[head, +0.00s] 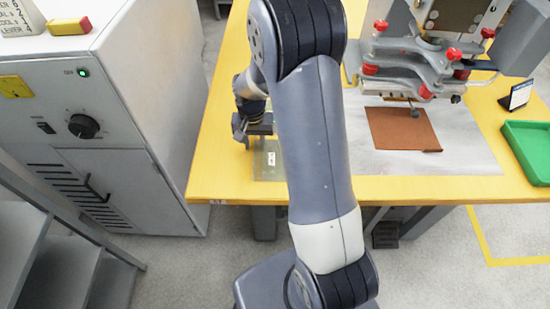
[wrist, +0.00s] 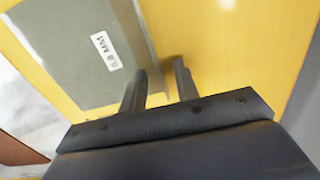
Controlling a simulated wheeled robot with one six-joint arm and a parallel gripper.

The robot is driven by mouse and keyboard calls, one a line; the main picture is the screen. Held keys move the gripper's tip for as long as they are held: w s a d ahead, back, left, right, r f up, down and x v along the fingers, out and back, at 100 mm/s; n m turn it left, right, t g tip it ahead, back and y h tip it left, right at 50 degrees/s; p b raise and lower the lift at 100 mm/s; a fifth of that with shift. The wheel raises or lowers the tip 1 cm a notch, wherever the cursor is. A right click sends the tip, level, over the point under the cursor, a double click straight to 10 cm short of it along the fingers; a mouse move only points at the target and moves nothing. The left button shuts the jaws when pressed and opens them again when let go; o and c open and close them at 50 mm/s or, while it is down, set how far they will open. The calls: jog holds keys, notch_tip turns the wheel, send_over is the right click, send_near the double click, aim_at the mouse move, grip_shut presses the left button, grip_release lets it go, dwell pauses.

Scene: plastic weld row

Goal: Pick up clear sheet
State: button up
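The clear sheet (head: 267,172) lies on the yellow table near its front left, partly hidden behind my arm in the head view. It looks greenish-grey and see-through, with a small white label. In the wrist view the clear sheet (wrist: 75,60) fills the upper left, and its label reads 0.8 MM. My gripper (wrist: 161,72) is open, with a gap between its two fingers. The left finger overlaps the sheet's edge in the picture; the right finger is over bare table. In the head view my gripper (head: 241,134) is at the sheet's upper left. I cannot tell whether it touches.
A press with red knobs (head: 420,70) stands on the table at the right. A brown sheet (head: 402,130) lies on a grey mat (head: 465,160) in front of it. A green tray (head: 530,150) is at the right edge. A grey cabinet (head: 90,110) stands at the left.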

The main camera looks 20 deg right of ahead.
jog(key=shift+c, duration=0.3)
grip_shut()
